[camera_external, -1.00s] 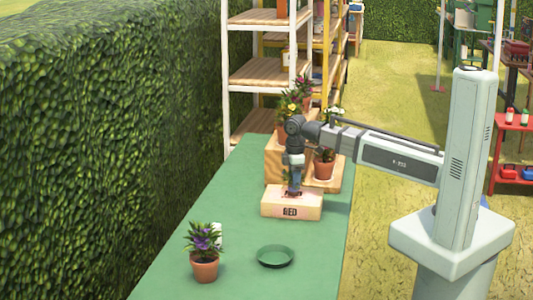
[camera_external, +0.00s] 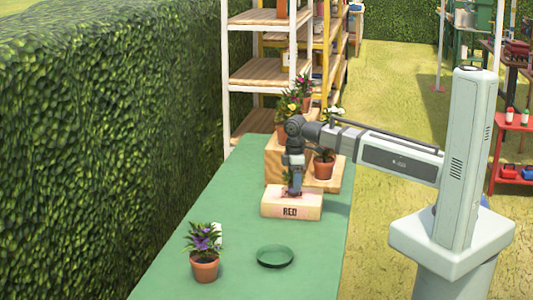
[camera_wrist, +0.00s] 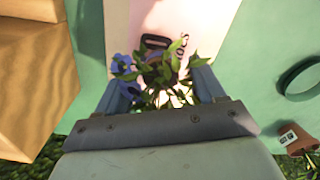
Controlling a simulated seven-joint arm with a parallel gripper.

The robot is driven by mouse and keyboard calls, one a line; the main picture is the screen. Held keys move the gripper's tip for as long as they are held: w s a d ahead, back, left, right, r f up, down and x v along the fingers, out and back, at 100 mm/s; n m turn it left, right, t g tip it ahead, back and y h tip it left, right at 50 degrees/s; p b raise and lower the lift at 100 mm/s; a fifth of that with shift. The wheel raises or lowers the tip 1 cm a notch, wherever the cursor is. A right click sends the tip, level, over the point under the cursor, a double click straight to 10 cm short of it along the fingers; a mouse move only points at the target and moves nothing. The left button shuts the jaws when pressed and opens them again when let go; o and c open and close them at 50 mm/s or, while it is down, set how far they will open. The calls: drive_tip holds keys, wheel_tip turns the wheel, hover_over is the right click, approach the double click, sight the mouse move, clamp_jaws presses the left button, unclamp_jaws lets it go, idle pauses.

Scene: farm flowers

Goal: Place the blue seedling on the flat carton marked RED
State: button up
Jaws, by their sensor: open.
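The flat carton (camera_external: 282,205), pale and marked RED on its front, lies on the green table. My gripper (camera_external: 293,191) points down just over its top. In the wrist view, the blue seedling (camera_wrist: 125,66) shows blue petals and green leaves between and around the fingers of my gripper (camera_wrist: 160,88). The fingers are apart, one on each side of the plant. The carton's pale top (camera_wrist: 195,25) shows behind the leaves. The seedling's pot is mostly hidden, so I cannot see clearly how it meets the carton.
A purple-flowered pot (camera_external: 205,268) and an empty green saucer (camera_external: 275,258) stand at the table's near end. Wooden steps (camera_external: 275,165) with potted flowers, including a terracotta pot (camera_external: 323,170), stand close behind the carton.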

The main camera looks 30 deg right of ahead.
wheel_tip(320, 180, up, 12)
idle(0.7)
